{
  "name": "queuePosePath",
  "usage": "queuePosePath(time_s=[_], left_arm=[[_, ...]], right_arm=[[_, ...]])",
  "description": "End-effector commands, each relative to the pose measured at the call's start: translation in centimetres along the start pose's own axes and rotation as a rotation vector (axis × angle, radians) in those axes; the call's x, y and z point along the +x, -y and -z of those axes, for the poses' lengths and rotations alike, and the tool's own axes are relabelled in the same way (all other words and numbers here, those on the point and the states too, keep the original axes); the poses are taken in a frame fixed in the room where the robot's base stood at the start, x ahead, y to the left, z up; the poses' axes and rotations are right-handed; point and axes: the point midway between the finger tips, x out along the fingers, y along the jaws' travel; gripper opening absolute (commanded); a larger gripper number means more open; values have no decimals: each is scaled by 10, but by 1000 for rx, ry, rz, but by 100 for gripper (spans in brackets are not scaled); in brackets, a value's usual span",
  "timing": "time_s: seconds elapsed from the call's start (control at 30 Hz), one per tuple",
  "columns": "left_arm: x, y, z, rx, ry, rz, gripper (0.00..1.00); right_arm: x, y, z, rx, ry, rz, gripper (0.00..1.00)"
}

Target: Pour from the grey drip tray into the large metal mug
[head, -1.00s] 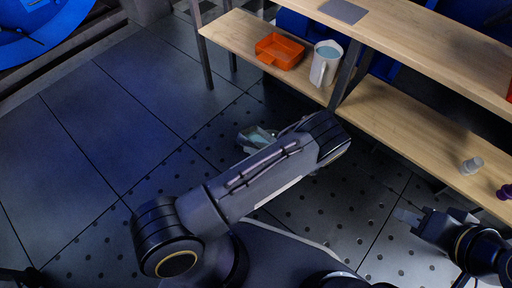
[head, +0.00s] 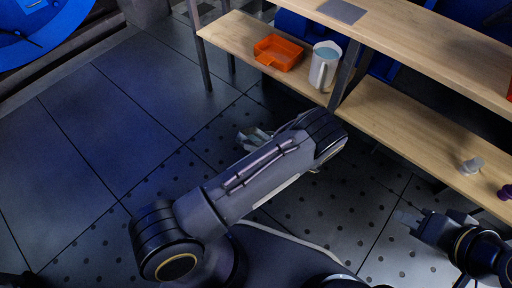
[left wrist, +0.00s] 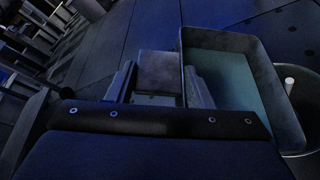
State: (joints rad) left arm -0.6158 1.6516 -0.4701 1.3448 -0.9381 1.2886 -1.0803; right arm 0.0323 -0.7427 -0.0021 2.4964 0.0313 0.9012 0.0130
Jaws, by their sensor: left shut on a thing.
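The grey drip tray (left wrist: 272,95), a rectangular pan with blue-green liquid in it, shows in the left wrist view. My left gripper (left wrist: 160,78) is shut on the tray's flat grip tab, left of the pan. In the head view my left gripper (head: 255,136) is low over the floor, largely hidden by my forearm, and the tray is hard to make out. A tall pale grey mug (head: 318,76) with a handle and bluish contents stands upright on the lower shelf, apart from the gripper. My right gripper (head: 434,218) is open and empty beside the shelf at right.
An orange tray (head: 279,52) sits left of the mug on the wooden shelf (head: 235,32). A grey plate (head: 342,11) lies on the upper board. A small pale fitting (head: 471,166) and a purple one (head: 506,191) are at right. The left floor is clear.

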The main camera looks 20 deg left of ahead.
Motion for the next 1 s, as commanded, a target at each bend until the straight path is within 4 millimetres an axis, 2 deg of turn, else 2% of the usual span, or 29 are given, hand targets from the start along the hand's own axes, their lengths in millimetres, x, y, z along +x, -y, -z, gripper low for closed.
queuePosePath(time_s=[1.0], left_arm=[[-2,0,-6,40,1,-18,1]], right_arm=[[3,-1,-1,0,0,0,32]])
